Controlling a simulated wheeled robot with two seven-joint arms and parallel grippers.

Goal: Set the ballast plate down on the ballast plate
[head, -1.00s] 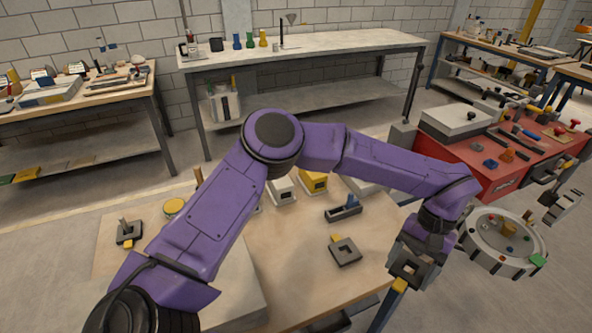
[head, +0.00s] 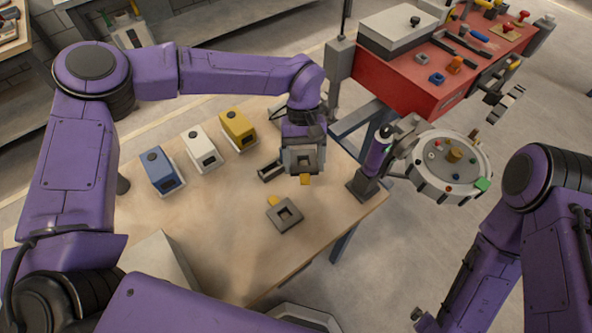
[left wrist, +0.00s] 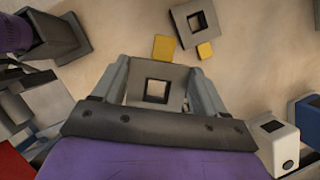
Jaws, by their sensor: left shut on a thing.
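My left gripper (head: 303,165) is shut on a grey square ballast plate (head: 308,155) with a square hole and a yellow tab. This held plate (left wrist: 143,75) shows between the fingers in the left wrist view. A second ballast plate (head: 291,220) of the same kind lies flat on the wooden table. It also shows beyond the held one in the left wrist view (left wrist: 183,17). The held plate is apart from it, above the table and up and right of it in the head view. My right arm is at the right; its gripper is not clearly visible.
A black tray-like block (head: 268,173) lies close beside the left gripper. Blue (head: 159,171), white (head: 202,149) and yellow (head: 238,130) boxes stand in a row on the table (head: 225,225). A purple post (head: 376,157) stands at the table's right corner near a round sandbed (head: 425,178).

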